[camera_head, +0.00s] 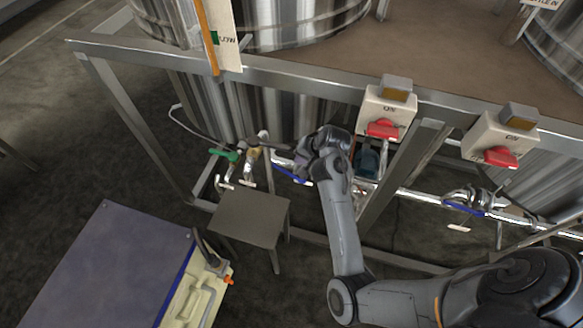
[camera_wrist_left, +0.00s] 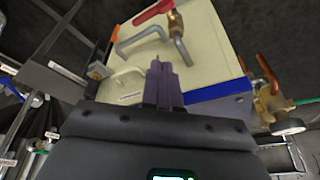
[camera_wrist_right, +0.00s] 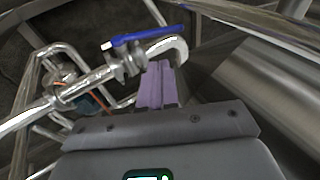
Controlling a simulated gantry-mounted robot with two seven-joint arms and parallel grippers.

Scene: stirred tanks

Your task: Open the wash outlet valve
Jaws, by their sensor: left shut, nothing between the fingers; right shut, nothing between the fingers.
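Valves with coloured levers show; I cannot read which is the wash outlet valve. In the right wrist view a blue lever (camera_wrist_right: 147,37) sits on a steel valve (camera_wrist_right: 124,62) in a pipe that ends in a bent elbow. My right gripper (camera_wrist_right: 158,70) is shut and empty, its tips close to the elbow and below the lever; contact is unclear. My left gripper (camera_wrist_left: 164,68) is shut and empty, facing a cream box (camera_wrist_left: 205,50).
A small grey stool (camera_head: 250,217) stands below the pipes. Frame posts and rails (camera_head: 400,185) surround the tanks. Switch boxes (camera_head: 387,112) hang on the frame. A red-lever tap (camera_wrist_left: 158,12) is on the cream box. A blue-grey cart top (camera_head: 105,265) is at lower left.

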